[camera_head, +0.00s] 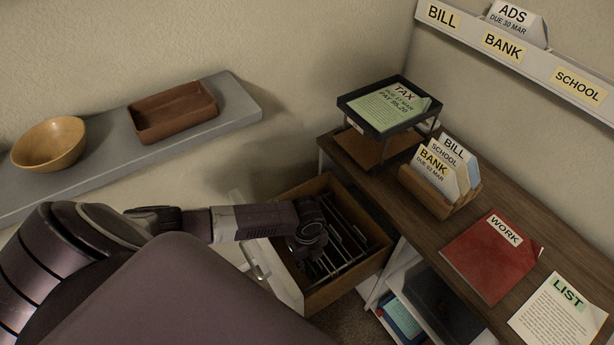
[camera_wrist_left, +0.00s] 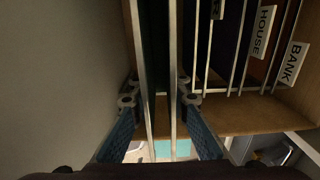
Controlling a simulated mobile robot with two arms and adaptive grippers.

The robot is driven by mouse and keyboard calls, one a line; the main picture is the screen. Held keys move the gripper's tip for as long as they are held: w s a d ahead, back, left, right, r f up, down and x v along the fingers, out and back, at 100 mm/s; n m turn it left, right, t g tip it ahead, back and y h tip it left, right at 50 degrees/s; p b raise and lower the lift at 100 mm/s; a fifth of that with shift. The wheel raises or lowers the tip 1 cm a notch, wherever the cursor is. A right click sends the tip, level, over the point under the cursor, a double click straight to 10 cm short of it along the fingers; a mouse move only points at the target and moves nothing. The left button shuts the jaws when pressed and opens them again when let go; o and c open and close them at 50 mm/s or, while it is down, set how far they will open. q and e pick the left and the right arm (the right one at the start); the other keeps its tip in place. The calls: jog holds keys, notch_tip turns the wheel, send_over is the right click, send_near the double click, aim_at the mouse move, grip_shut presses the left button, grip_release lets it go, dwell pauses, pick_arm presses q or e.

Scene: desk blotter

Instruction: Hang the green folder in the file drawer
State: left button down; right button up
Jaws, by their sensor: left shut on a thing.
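The file drawer (camera_head: 348,284) stands pulled open beside the desk, with several dark hanging folders on metal rails inside. My left gripper (camera_head: 310,243) reaches down into its near-left part. In the left wrist view, the gripper's fingers (camera_wrist_left: 158,98) stand on either side of two pale rails, with a very dark greenish folder (camera_wrist_left: 155,50) between them. The gripper is shut on this folder, which lies at the drawer's side, apart from the other folders. Its lower part is hidden. Folders labelled HOUSE (camera_wrist_left: 262,33) and BANK (camera_wrist_left: 291,62) hang to the right. My right gripper is not in view.
The desk (camera_head: 378,190) carries a tray stand (camera_head: 344,103) with a TAX paper, a sorter (camera_head: 428,196) with labelled cards, a red WORK folder (camera_head: 487,262) and a LIST sheet (camera_head: 558,318). A grey wall shelf (camera_head: 237,105) holds a bowl (camera_head: 50,146) and a brown tray (camera_head: 172,112).

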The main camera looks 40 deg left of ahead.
pick_arm(q)
jog(key=shift+p, duration=0.75)
dwell(1.3)
jog(key=shift+f+b, duration=3.85)
jog(key=shift+f, duration=1.2)
jog(key=shift+f+b, duration=0.4)
jog(key=shift+f, duration=0.25)
jog(key=c, duration=1.8)
grip_release()
